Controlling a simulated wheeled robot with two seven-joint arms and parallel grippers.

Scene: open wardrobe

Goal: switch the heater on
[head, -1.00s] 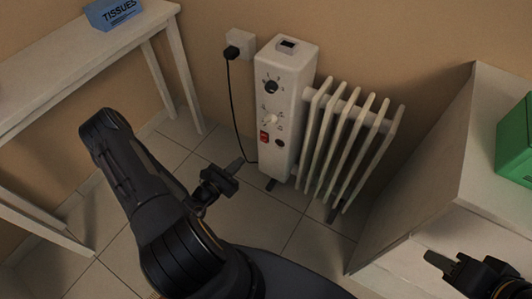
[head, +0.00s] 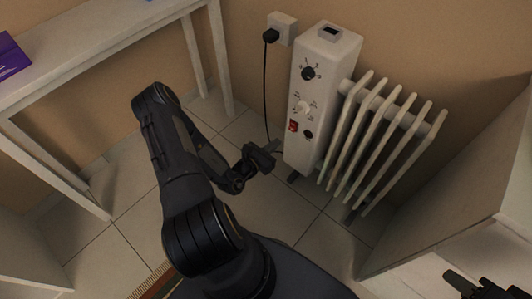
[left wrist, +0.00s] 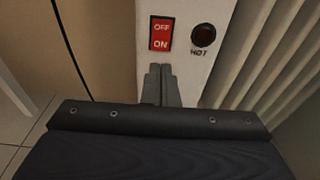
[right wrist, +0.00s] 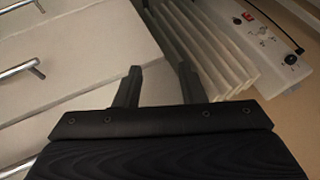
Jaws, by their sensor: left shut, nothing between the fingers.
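The white oil heater (head: 325,85) stands against the wall with two dials on its front panel. Its red rocker switch (head: 293,126) sits low on the panel. In the left wrist view the switch (left wrist: 161,33) reads OFF above and ON below. A dark round lamp (left wrist: 203,36) marked HOT is beside it and looks unlit. My left gripper (left wrist: 162,72) is shut and empty, its tips just below the switch; contact cannot be told. It also shows in the head view (head: 276,147), low beside the panel. My right gripper (right wrist: 160,72) is open and empty, far from the heater.
A black plug (head: 271,36) is in the wall socket (head: 283,24), its cord hanging left of the heater. The white fins (head: 385,140) extend right. A white table (head: 110,50) is at left, a white cabinet (head: 455,200) at right.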

